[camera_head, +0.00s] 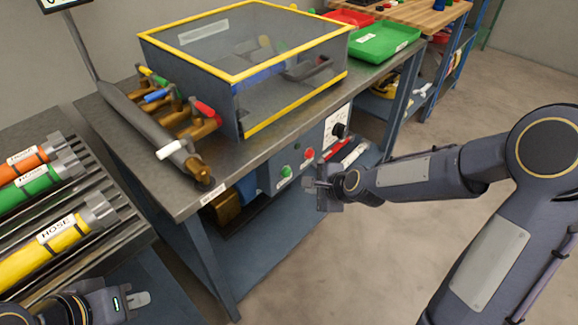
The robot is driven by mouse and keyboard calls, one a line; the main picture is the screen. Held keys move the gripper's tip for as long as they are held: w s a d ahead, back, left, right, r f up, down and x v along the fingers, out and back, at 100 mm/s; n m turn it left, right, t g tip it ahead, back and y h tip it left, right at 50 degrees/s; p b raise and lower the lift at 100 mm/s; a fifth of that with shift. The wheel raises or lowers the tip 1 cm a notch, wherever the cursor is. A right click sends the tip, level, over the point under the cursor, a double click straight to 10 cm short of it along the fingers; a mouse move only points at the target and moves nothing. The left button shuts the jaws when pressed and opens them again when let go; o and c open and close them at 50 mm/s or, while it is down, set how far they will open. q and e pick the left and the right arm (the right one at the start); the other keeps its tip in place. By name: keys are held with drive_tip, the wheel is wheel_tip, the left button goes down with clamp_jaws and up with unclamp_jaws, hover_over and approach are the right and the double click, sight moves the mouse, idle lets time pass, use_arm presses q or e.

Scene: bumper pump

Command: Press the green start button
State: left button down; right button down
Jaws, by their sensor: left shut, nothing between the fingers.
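The green start button (286,171) is on the grey control panel (323,140) under the front edge of the workbench. A red button (309,154) sits to its right. My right gripper (312,186) is in front of the panel, just below and to the right of the green button in the picture. Contact with the panel cannot be told, nor whether its fingers are open or shut. My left gripper (140,299) is shut and empty at the bottom left, near the hose rack, far from the button.
A yellow-edged clear guard box (245,45) stands on the workbench (230,160), beside a manifold with coloured valve handles (157,96). Orange, green and yellow hoses (45,250) lie on a rack at left. Green (383,42) and red trays sit behind. Floor at right is clear.

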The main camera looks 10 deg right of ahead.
sight(287, 173)
drive_tip(key=shift+w+a+f+p, duration=0.1)
drive_tip(key=shift+w+a+p, duration=0.3)
drive_tip(key=shift+w+a, duration=0.4)
drive_tip(key=shift+w+a+p, duration=0.35)
drive_tip(key=shift+w+a, duration=0.2)
drive_tip(key=shift+w, duration=0.4)
drive_tip(key=shift+w+a, duration=0.1)
idle(0.7)
drive_tip(key=shift+w+a, duration=0.15)
drive_tip(key=shift+w, duration=0.05)
drive_tip(key=shift+w+a+p, duration=0.3)
drive_tip(key=shift+w+a, duration=0.05)
drive_tip(key=shift+w, duration=0.05)
idle(0.9)
drive_tip(key=shift+s+d+b, duration=0.55)
drive_tip(key=shift+s+d, duration=0.05)
drive_tip(key=shift+s, duration=0.15)
